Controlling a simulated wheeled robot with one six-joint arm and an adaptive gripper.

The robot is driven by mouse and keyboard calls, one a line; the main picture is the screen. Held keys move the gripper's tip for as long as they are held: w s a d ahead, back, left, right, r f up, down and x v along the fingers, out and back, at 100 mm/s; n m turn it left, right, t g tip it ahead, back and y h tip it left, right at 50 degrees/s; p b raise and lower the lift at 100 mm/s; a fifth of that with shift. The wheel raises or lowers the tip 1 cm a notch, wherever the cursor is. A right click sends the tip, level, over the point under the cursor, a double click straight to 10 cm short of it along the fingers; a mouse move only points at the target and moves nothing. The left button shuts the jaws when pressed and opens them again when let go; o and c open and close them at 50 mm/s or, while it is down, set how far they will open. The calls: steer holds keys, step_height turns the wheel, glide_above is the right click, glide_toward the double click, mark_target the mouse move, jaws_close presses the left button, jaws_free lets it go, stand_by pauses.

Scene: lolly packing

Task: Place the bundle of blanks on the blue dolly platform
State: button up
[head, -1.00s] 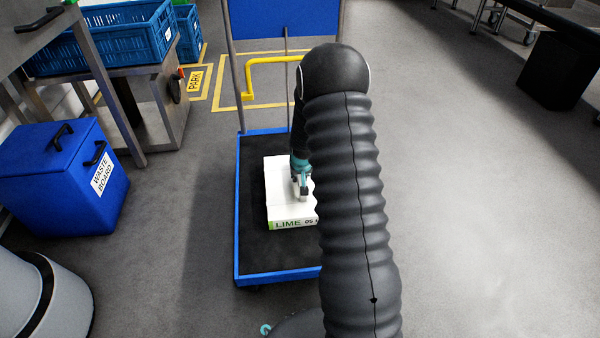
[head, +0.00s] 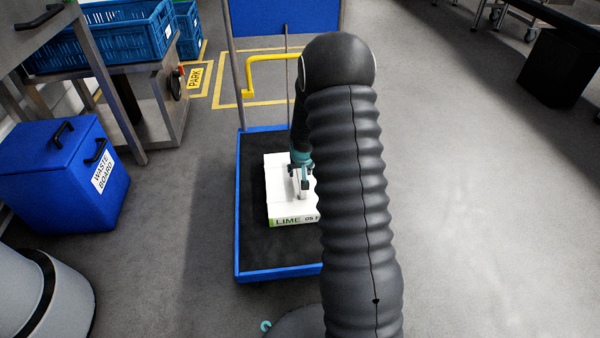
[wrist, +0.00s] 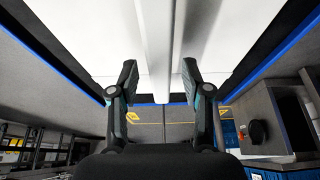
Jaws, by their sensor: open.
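The white bundle of blanks (head: 279,194), with a green-edged LIME label on its near side, lies flat on the black deck of the blue dolly platform (head: 270,254). Its right part is hidden behind my arm in the head view. My gripper (head: 304,184) is over the top of the bundle with its fingers apart. In the wrist view, my gripper (wrist: 158,78) has one finger on each side of a pale raised ridge on the bundle (wrist: 85,40). The fingers look clear of the ridge. Whether the fingertips touch the bundle's top I cannot tell.
The dolly's push frame with a blue panel (head: 285,16) stands at its far end, beside a yellow rail (head: 270,60). A blue waste board bin (head: 60,180) and a grey bin (head: 40,300) are at left.

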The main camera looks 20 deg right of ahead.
steer(key=s+a+r, duration=0.3)
steer(key=s+r, duration=0.2)
steer(key=r, duration=0.4)
steer(key=s+a+r+n+p, duration=0.1)
steer(key=s+a+r, duration=0.3)
steer(key=r, duration=0.5)
steer(key=s+a+r, duration=0.2)
steer(key=s+r, duration=0.4)
steer(key=r, duration=0.2)
steer(key=s+a+r, duration=0.2)
steer(key=s, duration=0.4)
steer(key=s+a+r+n, duration=0.1)
steer(key=s+a+r, duration=0.1)
steer(key=s, duration=0.5)
steer(key=s+a+r+n+t+y, duration=0.1)
steer(key=s+a+r, duration=0.1)
steer(key=s, duration=0.5)
steer(key=shift+s+a+r, duration=0.25)
steer(key=shift+a+r, duration=0.05)
steer(key=shift+r, duration=0.2)
